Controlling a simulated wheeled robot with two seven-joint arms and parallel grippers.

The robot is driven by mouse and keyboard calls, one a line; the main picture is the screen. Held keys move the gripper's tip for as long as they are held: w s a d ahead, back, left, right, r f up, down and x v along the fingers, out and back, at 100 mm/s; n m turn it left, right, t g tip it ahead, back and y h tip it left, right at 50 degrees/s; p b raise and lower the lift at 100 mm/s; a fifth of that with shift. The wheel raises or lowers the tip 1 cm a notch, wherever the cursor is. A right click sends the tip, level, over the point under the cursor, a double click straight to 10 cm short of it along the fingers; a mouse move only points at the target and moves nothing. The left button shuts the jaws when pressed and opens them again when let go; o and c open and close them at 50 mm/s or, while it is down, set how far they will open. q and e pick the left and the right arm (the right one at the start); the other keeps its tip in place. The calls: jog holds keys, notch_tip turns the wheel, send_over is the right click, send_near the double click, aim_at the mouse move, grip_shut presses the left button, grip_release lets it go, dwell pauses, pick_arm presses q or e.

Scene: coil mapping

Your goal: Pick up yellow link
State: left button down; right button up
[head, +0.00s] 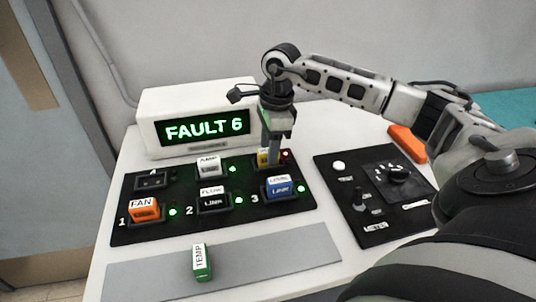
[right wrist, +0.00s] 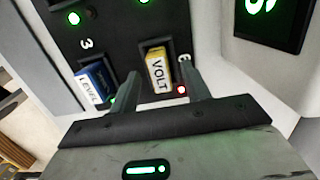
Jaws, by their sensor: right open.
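The yellow link (right wrist: 158,72), with a white label reading VOLT, sits in its slot in the black panel (head: 128,225). In the head view the yellow link (head: 263,157) is partly hidden behind my right gripper (head: 271,152). A red light glows beside it. My right gripper is open, pointing down, and in the right wrist view its fingers (right wrist: 160,80) stand on either side of the yellow link. I cannot tell whether they touch it. My left gripper is not in view.
A blue link (head: 279,187) is close in front of the yellow one. Black (head: 213,200), white (head: 208,167) and orange (head: 145,210) links fill other slots. A green link (head: 202,262) is on the grey strip. A FAULT 6 display (head: 207,128) stands behind; a control panel (head: 378,195) is right.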

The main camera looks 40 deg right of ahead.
jog(key=shift+f, duration=0.55)
grip_shut()
jog(key=shift+r, duration=0.1)
